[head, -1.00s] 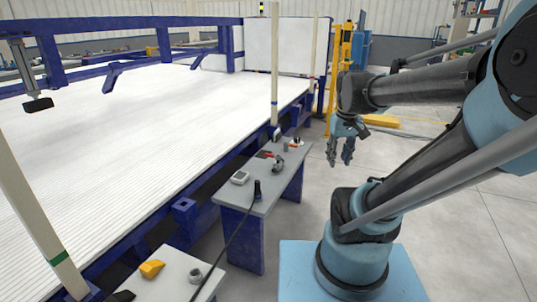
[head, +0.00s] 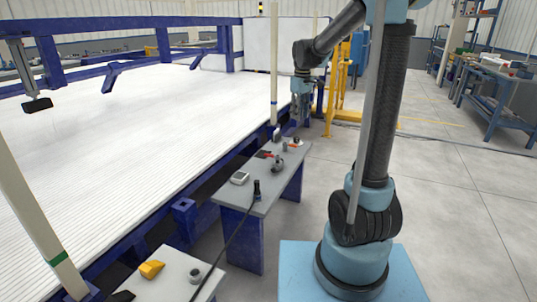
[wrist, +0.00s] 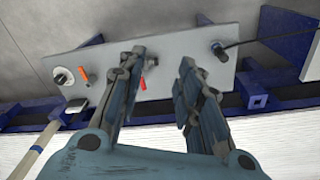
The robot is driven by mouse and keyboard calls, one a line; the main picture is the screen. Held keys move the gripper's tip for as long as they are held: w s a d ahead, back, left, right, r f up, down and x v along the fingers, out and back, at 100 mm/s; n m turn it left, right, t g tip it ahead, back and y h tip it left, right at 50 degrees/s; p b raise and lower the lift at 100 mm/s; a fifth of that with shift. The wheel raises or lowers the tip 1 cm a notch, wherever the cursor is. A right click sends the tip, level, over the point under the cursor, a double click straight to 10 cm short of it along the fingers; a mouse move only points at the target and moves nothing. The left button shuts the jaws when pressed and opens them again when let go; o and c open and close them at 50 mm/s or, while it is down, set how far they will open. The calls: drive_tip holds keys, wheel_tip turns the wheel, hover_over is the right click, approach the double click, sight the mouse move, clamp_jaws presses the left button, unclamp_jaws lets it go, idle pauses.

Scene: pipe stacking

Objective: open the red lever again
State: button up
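A small red lever (head: 268,155) lies at the middle of the narrow grey table (head: 240,206), beside a grey round fitting (head: 278,164). In the wrist view the red lever (wrist: 142,84) shows just right of the left finger, partly hidden by it. My gripper (head: 299,118) points down above and beyond the far end of the table, apart from the lever. In the wrist view my gripper (wrist: 160,75) has its fingers spread, with nothing held between them.
An orange part (wrist: 84,74) and a dark round knob (wrist: 60,77) sit at the table's far end. A large white slatted bed (head: 130,130) with blue frame borders the table. Open floor lies right.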

drive_tip(key=w+a+f+n, duration=0.2)
drive_tip(key=w+a+f, duration=0.2)
drive_tip(key=w+a, duration=0.4)
drive_tip(key=n, duration=0.3)
hover_over(272, 156)
drive_tip(key=w+a, duration=0.2)
wheel_tip(272, 156, down, 7)
drive_tip(key=shift+g, duration=0.4)
wheel_tip(272, 156, down, 17)
drive_tip(key=shift+s+f, duration=0.15)
drive_tip(key=shift+f, duration=0.05)
drive_tip(key=shift+c, duration=0.6)
clamp_jaws()
